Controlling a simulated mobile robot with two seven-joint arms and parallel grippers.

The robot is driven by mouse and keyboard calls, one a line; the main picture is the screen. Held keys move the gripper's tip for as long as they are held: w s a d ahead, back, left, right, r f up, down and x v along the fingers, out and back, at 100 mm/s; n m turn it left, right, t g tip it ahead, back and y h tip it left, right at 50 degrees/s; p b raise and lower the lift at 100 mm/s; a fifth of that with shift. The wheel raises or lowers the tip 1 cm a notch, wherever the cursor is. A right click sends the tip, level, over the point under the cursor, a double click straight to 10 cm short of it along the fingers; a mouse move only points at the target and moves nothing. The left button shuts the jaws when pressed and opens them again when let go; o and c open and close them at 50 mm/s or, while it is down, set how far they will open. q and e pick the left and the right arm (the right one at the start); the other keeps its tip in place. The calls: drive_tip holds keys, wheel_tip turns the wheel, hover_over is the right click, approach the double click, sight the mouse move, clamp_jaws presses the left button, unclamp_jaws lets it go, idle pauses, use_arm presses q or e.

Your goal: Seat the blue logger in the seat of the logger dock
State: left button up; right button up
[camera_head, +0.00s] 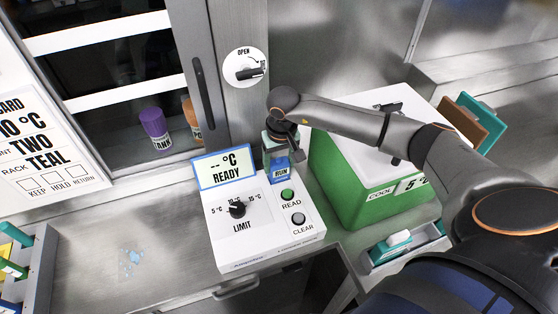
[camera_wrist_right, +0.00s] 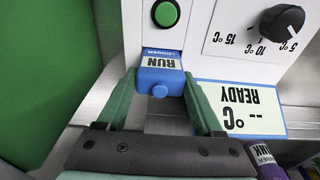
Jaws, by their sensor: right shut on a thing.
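The blue logger (camera_head: 281,173), with a pale RUN label, is at the back right of the white logger dock (camera_head: 256,246), just behind the green READ button. It also shows in the right wrist view (camera_wrist_right: 160,81), lined up with a slot-like recess below the green button. My right gripper (camera_head: 281,150) is shut on it, with a green finger on each side (camera_wrist_right: 160,84). I cannot tell how deep the logger sits in the seat, as the seat is mostly hidden under it. My left gripper is not in view.
The dock's display (camera_head: 223,170) reads READY, left of the logger. A green and white cool box (camera_head: 336,172) stands close on the right. A purple-capped bottle (camera_head: 155,128) stands behind glass at the back left. The bench (camera_head: 110,265) left of the dock is mostly clear.

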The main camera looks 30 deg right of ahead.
sight(281, 181)
drive_tip(key=shift+f, duration=0.15)
drive_tip(key=o, duration=1.4)
drive_tip(key=shift+r, duration=0.4)
wheel_tip(281, 181, up, 12)
drive_tip(key=s+b, duration=0.1)
drive_tip(key=b, duration=0.1)
drive_tip(key=shift+s+a+f, duration=0.2)
